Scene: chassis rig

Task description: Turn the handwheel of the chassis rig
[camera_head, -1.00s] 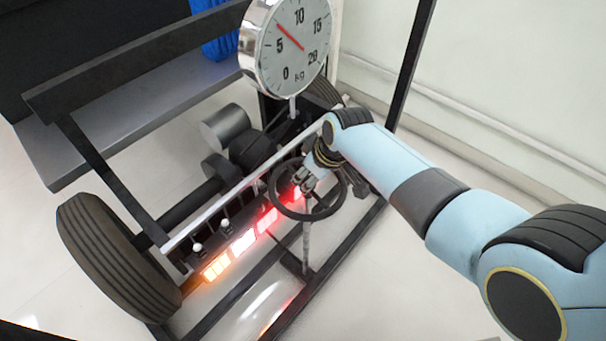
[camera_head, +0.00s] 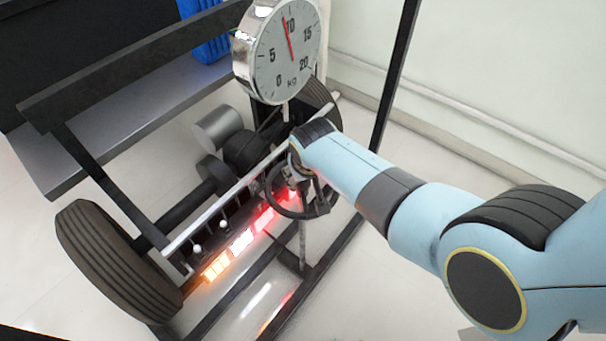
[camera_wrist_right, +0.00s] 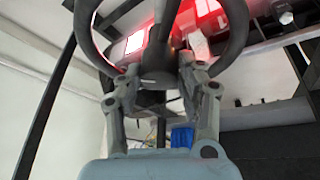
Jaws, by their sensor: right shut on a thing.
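The dark round handwheel (camera_head: 298,216) stands at the front of the chassis rig, right of the lit lamp strip. My right gripper (camera_head: 292,184) reaches over its far left part, and my wrist hides some of the rim. In the right wrist view the handwheel (camera_wrist_right: 238,38) arches across the top. There the two fingers of my right gripper (camera_wrist_right: 160,72) lie either side of its dark hub and spoke area, shut on the handwheel. The exact contact is hard to see. My left gripper is not in view.
A round kg dial (camera_head: 287,55) stands above the rig, its red needle just below 10. A glowing lamp strip (camera_head: 242,240), a tyre (camera_head: 110,255) and dark frame bars surround the wheel. A dark upright post (camera_head: 395,80) stands behind my right arm.

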